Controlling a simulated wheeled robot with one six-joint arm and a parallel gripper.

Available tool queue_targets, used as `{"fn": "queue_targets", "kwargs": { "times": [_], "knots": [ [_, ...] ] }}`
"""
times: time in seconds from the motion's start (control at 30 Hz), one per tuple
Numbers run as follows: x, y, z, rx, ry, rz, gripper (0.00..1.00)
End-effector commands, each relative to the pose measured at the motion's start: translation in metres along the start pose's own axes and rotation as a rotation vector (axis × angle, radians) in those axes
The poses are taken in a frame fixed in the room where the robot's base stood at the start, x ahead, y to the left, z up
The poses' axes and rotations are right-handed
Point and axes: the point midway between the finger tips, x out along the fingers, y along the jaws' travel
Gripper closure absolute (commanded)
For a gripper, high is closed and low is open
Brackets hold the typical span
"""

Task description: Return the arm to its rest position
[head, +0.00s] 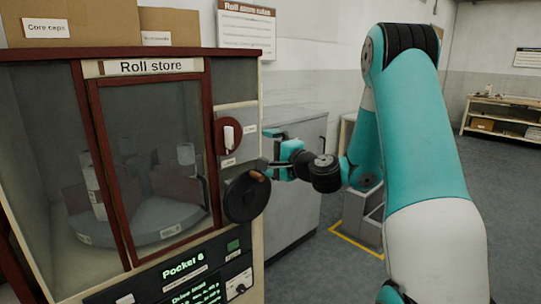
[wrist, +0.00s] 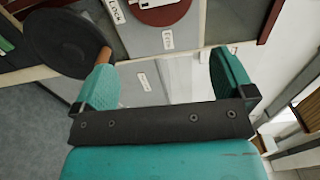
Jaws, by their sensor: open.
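My arm reaches from the right of the head view toward the Roll store cabinet. My gripper (head: 268,160) is at the cabinet's right front edge, just above the black handwheel (head: 246,196). In the wrist view my gripper (wrist: 163,72) is open, its two teal fingers wide apart with nothing between them. The handwheel (wrist: 66,42) lies beside the left finger. Its wooden handle (wrist: 104,54) is right at that fingertip; I cannot tell whether they touch.
The Roll store cabinet (head: 95,68) has a closed glass door, with a turntable (head: 150,222) and pale rolls inside. A red dial with a white handle (head: 228,137) is above the handwheel. A grey cabinet (head: 290,200) stands behind my gripper. Open floor (head: 500,190) lies at right.

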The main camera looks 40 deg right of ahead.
Motion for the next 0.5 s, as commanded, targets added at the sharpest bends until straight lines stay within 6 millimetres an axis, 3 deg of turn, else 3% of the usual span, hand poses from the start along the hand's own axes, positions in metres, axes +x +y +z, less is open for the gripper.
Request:
{"fn": "queue_targets", "kwargs": {
  "times": [0.37,0.47,0.5],
  "knots": [
    [0.001,-0.001,0.003,-0.005,-0.008,0.002,0.00],
    [0.004,-0.005,0.025,-0.047,-0.075,0.020,0.00],
    [0.005,-0.009,0.043,-0.080,-0.128,0.034,0.00]
  ]
}}
